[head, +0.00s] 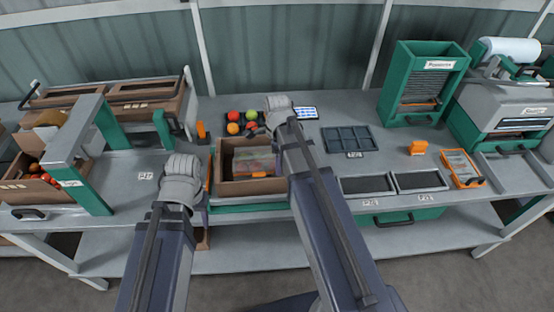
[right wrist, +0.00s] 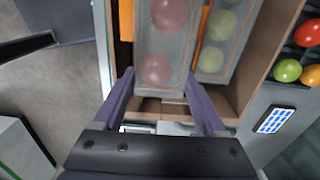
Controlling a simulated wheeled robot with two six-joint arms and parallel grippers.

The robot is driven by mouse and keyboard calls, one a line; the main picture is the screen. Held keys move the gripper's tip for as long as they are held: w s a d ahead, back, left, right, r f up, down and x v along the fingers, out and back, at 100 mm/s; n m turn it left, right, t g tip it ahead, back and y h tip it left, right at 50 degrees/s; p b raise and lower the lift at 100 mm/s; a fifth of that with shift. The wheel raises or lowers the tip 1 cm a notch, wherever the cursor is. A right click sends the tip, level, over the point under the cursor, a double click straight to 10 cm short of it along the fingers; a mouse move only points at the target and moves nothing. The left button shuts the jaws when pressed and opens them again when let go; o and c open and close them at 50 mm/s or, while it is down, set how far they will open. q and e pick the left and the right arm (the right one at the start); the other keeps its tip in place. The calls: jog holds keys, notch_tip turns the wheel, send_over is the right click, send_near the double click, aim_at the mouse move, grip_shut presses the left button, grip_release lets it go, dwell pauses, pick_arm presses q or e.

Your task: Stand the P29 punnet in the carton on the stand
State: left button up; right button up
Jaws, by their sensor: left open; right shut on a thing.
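The brown carton (head: 227,187) stands on the green-edged stand (head: 240,208) at the middle of the bench. My right gripper (right wrist: 160,76) is shut on a clear punnet with red tomatoes (right wrist: 163,42), which is in or just over the carton, lengthwise in the right wrist view. I cannot read a P29 mark on it. A second punnet with green tomatoes (right wrist: 216,42) lies beside it in the carton. In the head view my right arm hides its fingers. My left gripper (head: 200,203) is open, left of the carton and apart from it; its fingers are mostly hidden.
Loose coloured tomatoes (head: 234,127) and a phone-like panel (head: 305,112) are behind the carton. A dark divided tray (head: 350,139), two dark pads and an orange-framed device (head: 461,168) are to the right. A grey-green frame (head: 75,150) and tomato crates stand left.

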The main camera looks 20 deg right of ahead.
jog(key=shift+f+b, duration=2)
jog(key=shift+f, duration=0.35)
jog(key=o, duration=1.3)
jog(key=shift+c, duration=1.1)
jog(key=shift+r, duration=0.15)
notch_tip(320, 180, up, 10)
jog(key=p, duration=1)
